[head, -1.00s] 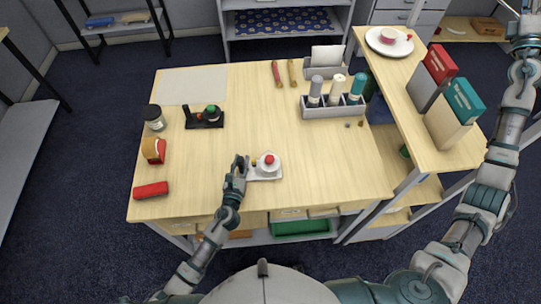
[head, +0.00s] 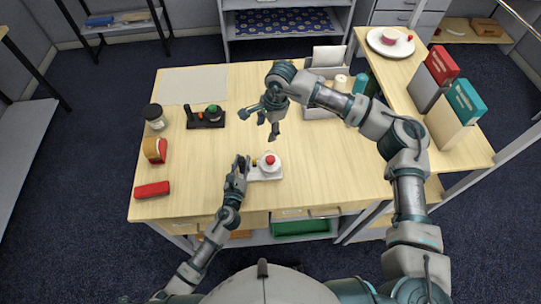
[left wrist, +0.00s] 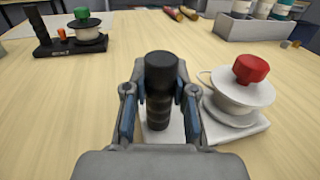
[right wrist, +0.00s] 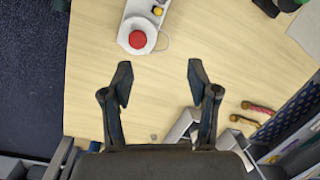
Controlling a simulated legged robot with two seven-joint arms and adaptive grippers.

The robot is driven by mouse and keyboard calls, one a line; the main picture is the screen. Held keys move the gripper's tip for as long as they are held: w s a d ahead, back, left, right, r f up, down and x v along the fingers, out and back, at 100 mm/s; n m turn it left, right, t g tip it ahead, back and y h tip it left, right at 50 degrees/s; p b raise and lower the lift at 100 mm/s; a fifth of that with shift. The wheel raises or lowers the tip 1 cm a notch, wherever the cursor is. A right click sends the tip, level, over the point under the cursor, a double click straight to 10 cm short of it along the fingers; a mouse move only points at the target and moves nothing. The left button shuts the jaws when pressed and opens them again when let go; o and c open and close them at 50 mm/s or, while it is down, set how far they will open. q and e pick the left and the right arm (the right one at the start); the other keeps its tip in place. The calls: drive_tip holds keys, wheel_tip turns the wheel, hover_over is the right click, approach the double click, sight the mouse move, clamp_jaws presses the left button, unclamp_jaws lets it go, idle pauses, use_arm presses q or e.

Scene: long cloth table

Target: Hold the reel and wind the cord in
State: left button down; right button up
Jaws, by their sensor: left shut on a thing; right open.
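A white reel with a red knob (head: 269,160) sits on a pale base plate near the table's front middle. In the left wrist view the reel (left wrist: 240,92) is right of a black upright handle (left wrist: 160,85). My left gripper (head: 240,162) is shut around that handle, beside the reel. My right gripper (head: 268,127) is open and empty above the table, beyond the reel. In the right wrist view the red knob (right wrist: 138,40) lies ahead of the open fingers, apart from them. A thin pale loop, perhaps the cord, shows beside the reel (right wrist: 165,40).
A black-based reel with a green knob (head: 207,116) stands at the left back. A jar (head: 154,117), a red-and-yellow item (head: 154,150) and a red block (head: 152,189) line the left edge. A divided holder (head: 318,112) is partly hidden by my right arm. The front right tabletop is clear.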

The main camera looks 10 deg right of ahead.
sight(271, 158)
drive_tip(key=f, duration=0.4)
drive_tip(key=s+f+n+h, duration=0.1)
drive_tip(key=f, duration=0.4)
drive_tip(key=s+d+f+h, duration=0.1)
drive_tip(key=f, duration=0.3)
drive_tip(key=shift+s+f+n, duration=0.1)
drive_tip(key=shift+f+n, duration=0.2)
drive_tip(key=shift+f, duration=0.1)
drive_tip(key=shift+d, duration=0.1)
clamp_jaws()
